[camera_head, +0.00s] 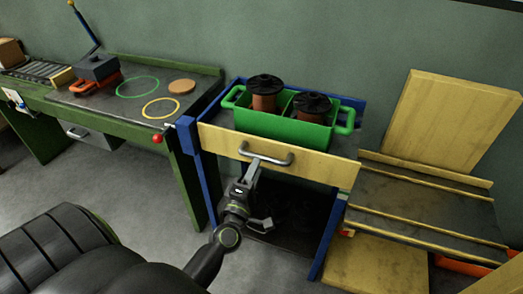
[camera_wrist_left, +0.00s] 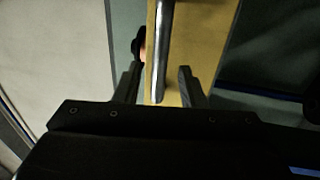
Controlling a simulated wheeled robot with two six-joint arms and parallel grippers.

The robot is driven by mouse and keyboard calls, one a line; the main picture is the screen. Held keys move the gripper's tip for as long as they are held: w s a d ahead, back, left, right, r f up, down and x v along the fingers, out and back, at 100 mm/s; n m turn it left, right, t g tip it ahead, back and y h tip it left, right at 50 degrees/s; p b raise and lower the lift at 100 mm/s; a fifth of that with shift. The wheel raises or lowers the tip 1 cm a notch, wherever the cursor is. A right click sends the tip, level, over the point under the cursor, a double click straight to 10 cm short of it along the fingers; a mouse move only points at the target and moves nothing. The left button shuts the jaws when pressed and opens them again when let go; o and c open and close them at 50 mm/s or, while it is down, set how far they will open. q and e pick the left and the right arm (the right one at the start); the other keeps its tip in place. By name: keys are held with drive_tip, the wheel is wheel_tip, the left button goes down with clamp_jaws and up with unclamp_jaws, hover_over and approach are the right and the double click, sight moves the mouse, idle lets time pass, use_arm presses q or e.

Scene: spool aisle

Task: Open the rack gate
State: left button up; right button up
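The rack gate (camera_head: 222,140) is a pale wooden board across the front of the blue rack (camera_head: 186,137). It stands upright and looks closed. Its silver bar handle (camera_head: 266,157) is on the front face. My left gripper (camera_head: 252,172) is at the handle's left part, coming up from below. In the left wrist view, the handle (camera_wrist_left: 162,50) runs between the two open fingers (camera_wrist_left: 158,88), with a gap visible on each side. The gate board (camera_wrist_left: 190,50) lies behind it. My right gripper is not in view.
A green crate (camera_head: 262,124) with two dark-topped spools (camera_head: 264,90) sits on the rack behind the gate. A green-framed workbench (camera_head: 120,118) stands left. At right are a slatted shelf (camera_head: 420,205) and a leaning wooden board (camera_head: 445,120). Floor between bench and rack is clear.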

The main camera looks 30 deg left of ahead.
sight(262, 158)
use_arm(q)
drive_tip(key=shift+p+x, duration=0.45)
drive_tip(key=shift+x, duration=2.1)
drive_tip(key=shift+c, duration=0.5)
clamp_jaws()
